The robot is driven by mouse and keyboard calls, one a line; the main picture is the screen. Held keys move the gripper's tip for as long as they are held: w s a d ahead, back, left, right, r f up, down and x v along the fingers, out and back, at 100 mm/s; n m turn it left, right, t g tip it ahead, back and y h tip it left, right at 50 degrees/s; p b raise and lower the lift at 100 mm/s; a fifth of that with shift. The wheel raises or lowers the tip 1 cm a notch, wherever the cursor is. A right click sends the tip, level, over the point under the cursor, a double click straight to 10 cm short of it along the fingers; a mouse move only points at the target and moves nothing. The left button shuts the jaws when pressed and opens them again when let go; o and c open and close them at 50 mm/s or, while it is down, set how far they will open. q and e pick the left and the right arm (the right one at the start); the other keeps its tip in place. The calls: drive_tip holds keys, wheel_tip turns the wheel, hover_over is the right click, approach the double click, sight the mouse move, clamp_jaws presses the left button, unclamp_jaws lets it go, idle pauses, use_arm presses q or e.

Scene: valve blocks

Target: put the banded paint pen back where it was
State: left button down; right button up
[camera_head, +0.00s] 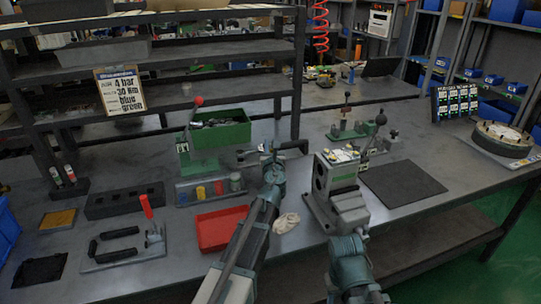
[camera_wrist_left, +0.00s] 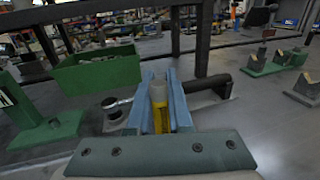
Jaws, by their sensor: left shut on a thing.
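My left gripper (camera_head: 266,152) is over the middle of the bench. In the left wrist view its blue fingers (camera_wrist_left: 160,112) are shut on the paint pen (camera_wrist_left: 158,104), which is pale at the top with a yellow part below. The fingers hide its lower end, and in the head view I cannot make the pen out. A small dark stand (camera_head: 69,189) at the far left of the bench holds two upright pens, one with a red top (camera_head: 70,173). My right arm comes in at the bottom, but its fingers do not show.
A tool with a black handle (camera_head: 291,146) lies just beyond my left gripper. A green bin (camera_head: 237,131), a red tray (camera_head: 222,228) and a grey vise-like fixture (camera_head: 345,208) stand around it. A dark slotted block (camera_head: 124,202) and a red-handled fixture (camera_head: 150,232) are at left.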

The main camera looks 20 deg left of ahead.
use_arm(q)
wheel_tip(320, 180, down, 2)
drive_tip(key=shift+f+b, duration=0.25)
drive_tip(key=shift+b, duration=0.45)
drive_tip(key=shift+r, duration=0.15)
use_arm(e)
wheel_tip(320, 180, down, 2)
drive_tip(key=shift+f, duration=0.1)
use_arm(q)
drive_tip(key=c, duration=1.3)
unclamp_jaws()
drive_tip(key=shift+f, duration=0.2)
drive_tip(key=o, duration=0.5)
drive_tip(key=shift+c, duration=0.2)
use_arm(e)
drive_tip(key=shift+f, duration=0.1)
use_arm(q)
drive_tip(key=shift+r, duration=0.1)
